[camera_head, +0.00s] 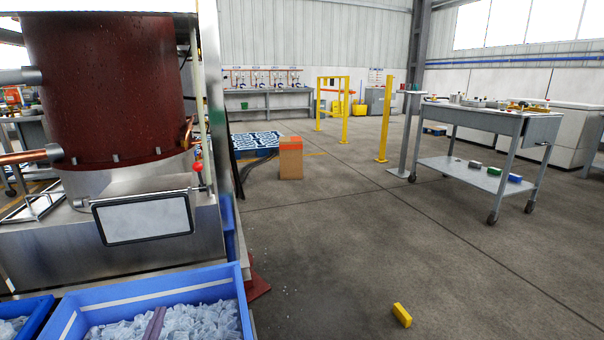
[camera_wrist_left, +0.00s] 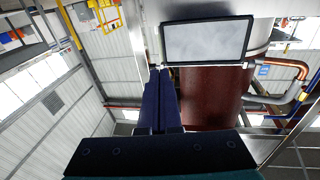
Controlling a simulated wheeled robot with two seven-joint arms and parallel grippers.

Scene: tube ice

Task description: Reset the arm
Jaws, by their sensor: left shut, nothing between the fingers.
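My left gripper (camera_head: 159,311) shows at the bottom of the head view as a narrow purple-brown pair of fingers, seen against the ice in a blue bin (camera_head: 238,290). In the left wrist view its dark blue fingers (camera_wrist_left: 159,74) lie side by side, shut and empty. The rest of my left arm is hidden. My right gripper is in neither view.
The machine's red tank (camera_head: 110,90) stands at the left, above the bins. A yellow block (camera_head: 402,315) lies on the floor. A wheeled cart (camera_head: 485,120) stands at the right, a cardboard box (camera_head: 291,160) farther back. The middle floor is clear.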

